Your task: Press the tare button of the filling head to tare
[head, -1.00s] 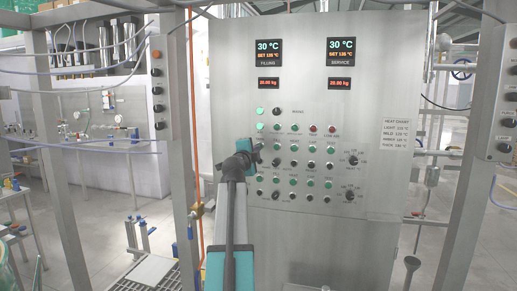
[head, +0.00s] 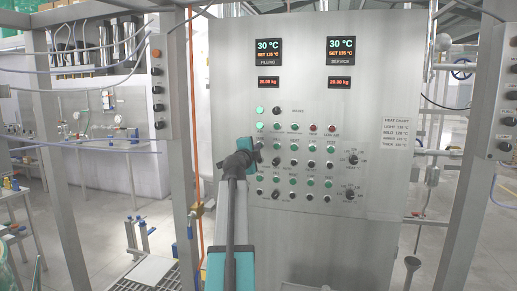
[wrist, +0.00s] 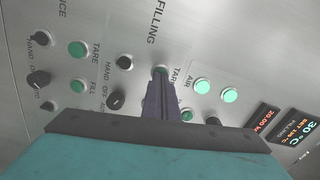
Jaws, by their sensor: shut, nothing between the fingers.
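The tare button of the FILLING group is a green button (wrist: 160,70) beside a TARE label in the wrist view, partly covered by my fingertips. My gripper (wrist: 158,84) is shut and empty, its fingertips over that button's lower edge. I cannot tell whether they touch it. In the head view my gripper (head: 258,152) is at the left part of the button rows and hides some buttons there. Another green TARE button (wrist: 77,48) is to the left in the wrist view, in the SERVICE group.
The steel control panel (head: 300,230) carries several buttons and knobs. A black knob (wrist: 116,99) and lit green AIR buttons (wrist: 202,86) lie close to my fingers. Red weight displays (head: 269,82) show above. Steel posts (head: 180,150) stand at both sides.

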